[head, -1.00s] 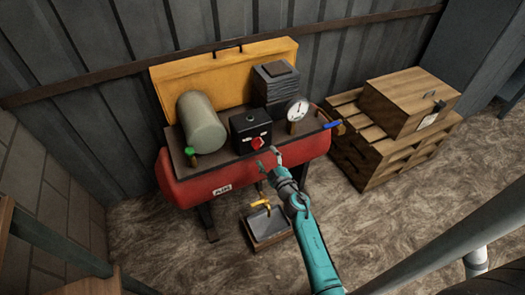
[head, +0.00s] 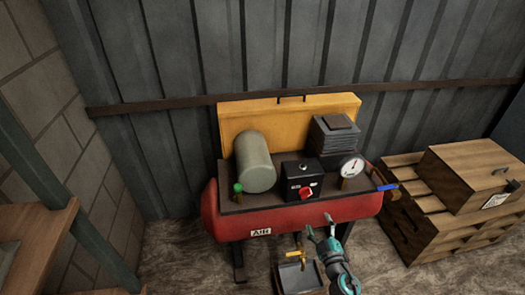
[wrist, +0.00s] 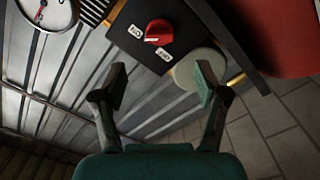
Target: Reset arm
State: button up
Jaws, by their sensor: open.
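My gripper (head: 320,228) is open and empty in the head view, at the lower middle, in front of the red compressor tank (head: 292,214). Its teal wrist (head: 340,270) runs out of the bottom of the picture. In the wrist view my gripper (wrist: 160,88) shows two dark fingers spread apart with nothing between them. Beyond the fingers is a black switch box (wrist: 140,38) with a red knob (wrist: 158,31). The same switch box (head: 300,172) stands on top of the tank in the head view.
A pressure gauge (head: 351,167), a grey-green cylinder (head: 254,162) and a green-topped valve (head: 238,189) sit on the compressor. A yellow-handled drain valve (head: 296,258) hangs below, above a tray (head: 300,280). Wooden crates (head: 440,215) stand at the right.

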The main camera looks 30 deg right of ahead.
jog(key=s+a+r+m+y, duration=0.1)
jog(key=s+a+m+y, duration=0.15)
jog(key=s+a, duration=1.5)
jog(key=s+a+r+m+g+y, duration=0.1)
jog(key=s+a+r, duration=0.2)
jog(key=s+r, duration=0.3)
jog(key=s+a+r+m+g+y, duration=0.1)
jog(key=s+r, duration=0.6)
jog(key=s, duration=0.7)
jog(key=shift+s+a+m+g, duration=0.15)
jog(key=shift+a+m+g, duration=0.3)
jog(key=shift+a, duration=0.7)
jog(key=shift+y, duration=0.25)
